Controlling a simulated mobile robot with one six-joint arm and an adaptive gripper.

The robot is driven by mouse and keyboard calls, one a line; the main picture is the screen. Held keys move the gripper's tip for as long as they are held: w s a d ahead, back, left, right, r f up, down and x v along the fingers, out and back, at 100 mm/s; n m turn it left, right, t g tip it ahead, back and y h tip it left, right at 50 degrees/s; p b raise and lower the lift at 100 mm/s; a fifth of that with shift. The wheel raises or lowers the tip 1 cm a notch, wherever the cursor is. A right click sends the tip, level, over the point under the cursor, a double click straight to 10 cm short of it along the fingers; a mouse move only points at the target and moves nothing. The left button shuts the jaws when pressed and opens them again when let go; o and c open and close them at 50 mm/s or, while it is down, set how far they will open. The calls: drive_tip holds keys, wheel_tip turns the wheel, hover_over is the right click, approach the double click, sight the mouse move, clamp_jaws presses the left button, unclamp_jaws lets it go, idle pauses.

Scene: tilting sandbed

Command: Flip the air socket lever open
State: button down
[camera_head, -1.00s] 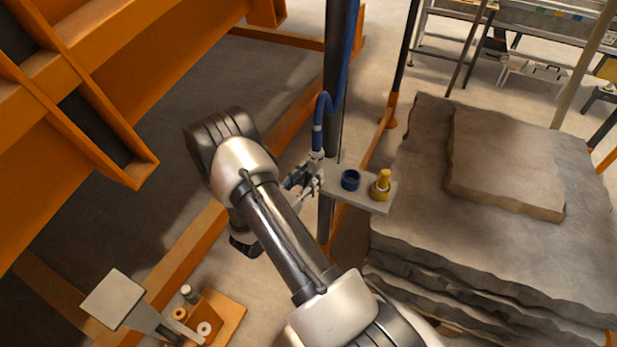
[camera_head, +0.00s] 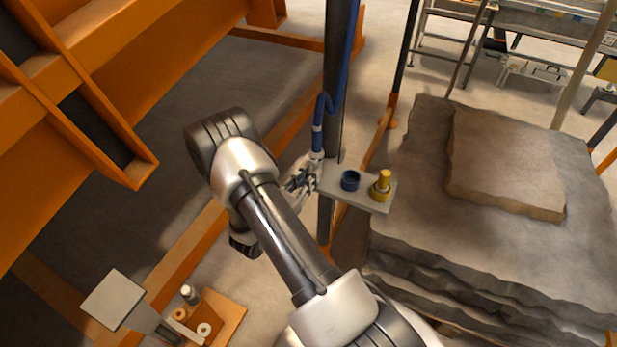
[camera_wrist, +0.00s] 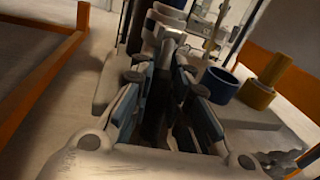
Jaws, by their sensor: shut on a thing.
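A blue hose (camera_head: 321,118) hangs along the dark post and ends in a pale fitting (camera_head: 316,155), which I take for the air socket. My gripper (camera_head: 306,178) is at the lower end of this fitting, left of the post. In the wrist view my gripper (camera_wrist: 168,75) has its fingers on both sides of a grey-white part of the fitting (camera_wrist: 167,28) and is shut on it. The fingers hide much of this part. I cannot make out the lever apart from the fitting.
Right of the fitting, a small grey shelf (camera_head: 350,192) carries a blue ring (camera_head: 350,180) and a yellow capped piece (camera_head: 382,187). The dark post (camera_head: 338,60) stands close behind. Layered stone slabs (camera_head: 500,160) fill the right. Orange beams (camera_head: 110,60) stand left.

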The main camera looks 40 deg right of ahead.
drive_tip(key=shift+r+p, duration=0.1)
drive_tip(key=shift+p, duration=0.2)
drive_tip(key=y+p, duration=0.1)
drive_tip(key=r+y+p, duration=0.1)
drive_tip(key=p, duration=0.1)
drive_tip(key=a+y+p, duration=0.1)
drive_tip(key=p, duration=0.1)
drive_tip(key=shift+s+r+n+g, duration=0.2)
drive_tip(key=shift+r+n+g, duration=0.1)
drive_tip(key=shift+g, duration=0.1)
drive_tip(key=y+p, duration=0.1)
drive_tip(key=p, duration=0.1)
drive_tip(key=r+g+y+p, duration=0.1)
drive_tip(key=y+p, duration=0.1)
drive_tip(key=p, duration=0.1)
drive_tip(key=a+y+p, duration=0.1)
drive_tip(key=y+p, duration=0.1)
drive_tip(key=shift+s+r+n+g+p, duration=0.25)
drive_tip(key=shift+r+n+g+p, duration=0.05)
drive_tip(key=shift+r+p, duration=0.1)
drive_tip(key=y+p, duration=0.1)
drive_tip(key=p, duration=0.2)
drive_tip(key=r+g+y+p, duration=0.1)
drive_tip(key=y+p, duration=0.1)
drive_tip(key=p, duration=0.1)
drive_tip(key=shift+a, duration=0.2)
drive_tip(key=shift+y+p, duration=0.5)
drive_tip(key=shift+p, duration=0.65)
drive_tip(key=shift+f, duration=0.1)
